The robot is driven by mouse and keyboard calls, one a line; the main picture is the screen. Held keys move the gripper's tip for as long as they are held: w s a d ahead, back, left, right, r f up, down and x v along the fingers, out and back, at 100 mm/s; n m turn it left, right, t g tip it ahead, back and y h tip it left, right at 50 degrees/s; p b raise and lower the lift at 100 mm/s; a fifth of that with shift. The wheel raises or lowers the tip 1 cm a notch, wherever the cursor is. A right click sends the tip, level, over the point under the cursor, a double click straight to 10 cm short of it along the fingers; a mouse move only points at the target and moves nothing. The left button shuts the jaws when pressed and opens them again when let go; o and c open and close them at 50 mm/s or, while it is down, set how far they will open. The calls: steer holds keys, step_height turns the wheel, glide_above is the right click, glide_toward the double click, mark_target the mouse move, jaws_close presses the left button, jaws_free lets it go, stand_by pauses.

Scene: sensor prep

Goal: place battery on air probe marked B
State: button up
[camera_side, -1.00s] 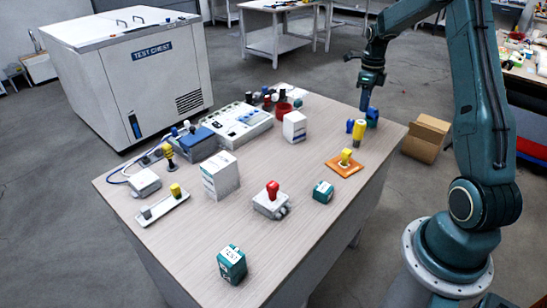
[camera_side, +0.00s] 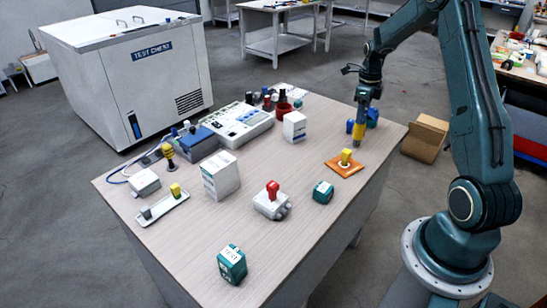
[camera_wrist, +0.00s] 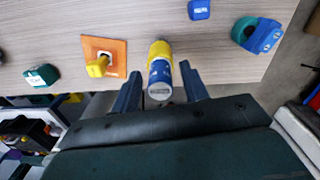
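My gripper (camera_side: 363,112) is open over an upright yellow-and-blue cylinder (camera_side: 359,133). In the wrist view my gripper (camera_wrist: 160,68) has a finger on each side of this cylinder (camera_wrist: 160,52), with gaps showing. The cylinder's end towards the camera is pale with small print. A small blue block (camera_side: 350,126) stands beside it, and a teal-and-blue part (camera_side: 372,118) lies just behind. Both also show in the wrist view, the block (camera_wrist: 199,9) and the part (camera_wrist: 258,36). I cannot read a B on anything, so I cannot tell which is the probe.
An orange plate with a yellow knob (camera_side: 345,158) is close to the cylinder. A teal box (camera_side: 323,192), a red-knobbed box (camera_side: 271,201) and a white box (camera_side: 294,126) stand further left. The near table has free room around a teal box marked TEST (camera_side: 232,265).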

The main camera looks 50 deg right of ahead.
stand_by(0.3)
step_height(320, 180, up, 12)
steer(key=shift+r, duration=0.15)
stand_by(0.6)
steer(key=shift+a, duration=0.1)
stand_by(0.4)
